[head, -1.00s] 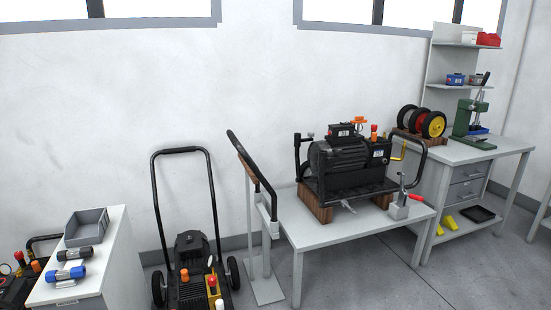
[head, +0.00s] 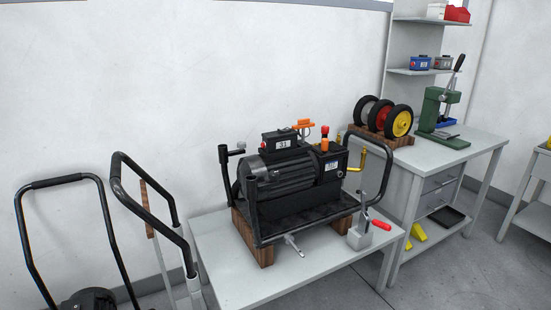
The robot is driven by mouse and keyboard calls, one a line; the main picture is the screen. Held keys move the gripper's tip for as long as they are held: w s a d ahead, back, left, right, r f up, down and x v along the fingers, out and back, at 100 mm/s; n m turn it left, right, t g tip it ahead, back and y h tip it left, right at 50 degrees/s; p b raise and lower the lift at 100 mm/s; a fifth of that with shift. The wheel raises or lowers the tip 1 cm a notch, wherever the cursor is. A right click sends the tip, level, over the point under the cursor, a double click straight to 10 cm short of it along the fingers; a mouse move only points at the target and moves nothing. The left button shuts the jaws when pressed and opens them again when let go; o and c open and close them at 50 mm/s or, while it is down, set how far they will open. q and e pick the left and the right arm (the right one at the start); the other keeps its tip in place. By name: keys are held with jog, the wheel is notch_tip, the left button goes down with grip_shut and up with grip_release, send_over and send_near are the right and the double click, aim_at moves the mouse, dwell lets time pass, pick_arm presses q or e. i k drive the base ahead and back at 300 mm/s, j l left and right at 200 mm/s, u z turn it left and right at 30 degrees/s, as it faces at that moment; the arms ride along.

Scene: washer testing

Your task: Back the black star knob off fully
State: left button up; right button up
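A black motor-pump unit (head: 285,178) in a black tube frame sits on wooden blocks (head: 262,252) on a grey table (head: 225,270). I cannot make out a star shape on any knob at this size. A small dark fitting (head: 224,151) stands at the upper left of the frame, and it may be the black star knob, but I cannot tell. A black handle bar (head: 150,208) stands left of the table on a light stand. Neither of my grippers is in view.
A toggle clamp with a red grip (head: 381,225) stands on the table's right front. Behind are wheels on a wooden rack (head: 402,121) and a green press (head: 434,112) on a workbench. A second black handle (head: 62,182) stands at left. Floor shows at the lower right.

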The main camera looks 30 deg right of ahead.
aim_at(274, 174)
jog(key=i+l, duration=0.15)
jog(key=l, duration=0.2)
jog(key=i+l, duration=0.2)
jog(key=l, duration=0.15)
jog(key=i+l, duration=0.15)
jog(key=l, duration=0.2)
jog(key=i+l, duration=0.2)
jog(key=l, duration=0.2)
jog(key=i+l, duration=0.15)
jog(key=l, duration=0.2)
jog(key=i+l, duration=0.2)
jog(key=l, duration=0.15)
jog(key=i+l+u, duration=0.1)
jog(key=l, duration=0.25)
